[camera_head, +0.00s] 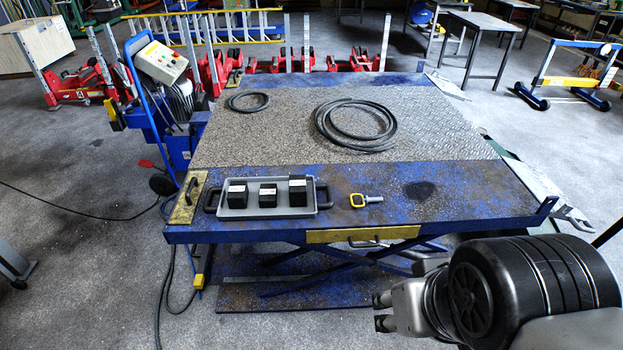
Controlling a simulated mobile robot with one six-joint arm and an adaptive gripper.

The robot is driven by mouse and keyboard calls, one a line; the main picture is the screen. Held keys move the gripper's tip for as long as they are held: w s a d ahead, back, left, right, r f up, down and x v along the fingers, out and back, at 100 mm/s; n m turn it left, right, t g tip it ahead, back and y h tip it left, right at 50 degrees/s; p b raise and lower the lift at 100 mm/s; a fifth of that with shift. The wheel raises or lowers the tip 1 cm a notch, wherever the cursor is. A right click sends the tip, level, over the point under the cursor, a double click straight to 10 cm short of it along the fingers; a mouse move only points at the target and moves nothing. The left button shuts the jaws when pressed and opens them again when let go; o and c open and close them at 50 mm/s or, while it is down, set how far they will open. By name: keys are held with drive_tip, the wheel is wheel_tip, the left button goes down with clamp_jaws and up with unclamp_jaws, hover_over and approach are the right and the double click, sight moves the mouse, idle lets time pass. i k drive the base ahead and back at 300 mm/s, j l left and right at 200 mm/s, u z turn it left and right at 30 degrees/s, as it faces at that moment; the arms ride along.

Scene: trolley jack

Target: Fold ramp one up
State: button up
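A blue lift table (460,188) with a grey tread-plate top stands in front of me. A grey metal ramp flap (535,184) slopes outward and down from its right edge, ending in a hook-shaped tip. A second grey flap (446,86) sticks out at the far right corner. I cannot tell which is ramp one. My gripper (381,312) is at the lower right, in front of the table's front edge and apart from both flaps. Its two fingertips show a gap between them, and nothing shows in it. My wrist hides part of the floor below the near flap.
On the table are a grey tray (225,212) with black blocks, a yellow-handled bolt (365,200) and coiled black hoses (355,125). A blue control cart (175,135) stands at the left. Cables lie on the left floor. Open floor (500,125) lies to the right.

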sight(537, 184)
drive_tip(key=z, duration=1.7)
drive_tip(key=i+l, duration=0.25)
drive_tip(key=i, duration=0.2)
drive_tip(key=i+l, duration=0.25)
drive_tip(key=i, duration=0.2)
drive_tip(key=i+l, duration=0.25)
drive_tip(key=i, duration=0.2)
drive_tip(key=i+l, duration=0.25)
drive_tip(key=i, duration=0.2)
drive_tip(key=i+l, duration=0.25)
drive_tip(key=i, duration=0.2)
